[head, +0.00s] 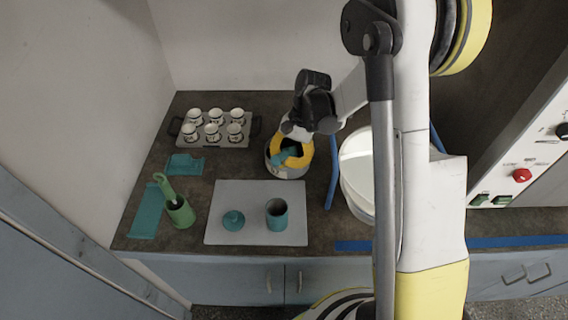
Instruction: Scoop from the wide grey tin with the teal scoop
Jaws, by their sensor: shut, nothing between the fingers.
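The wide grey tin (287,172) stands on the dark counter near the middle of the head view, with yellow around its upper part and a dark opening. The teal scoop (286,156) shows at the tin's mouth; how deep it sits is unclear. My gripper (294,132) is just above and behind the tin's mouth, pointing down. Its jaws are shut and empty. The fingertips are small in the picture, and whether they touch the scoop or the tin cannot be told.
A white bucket (355,178) stands right of the tin, partly behind my arm. A grey mat (256,191) in front bears a teal canister (277,217) and a teal lid (233,221). A green holder (180,213) and a tray of several cups (217,143) are left.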

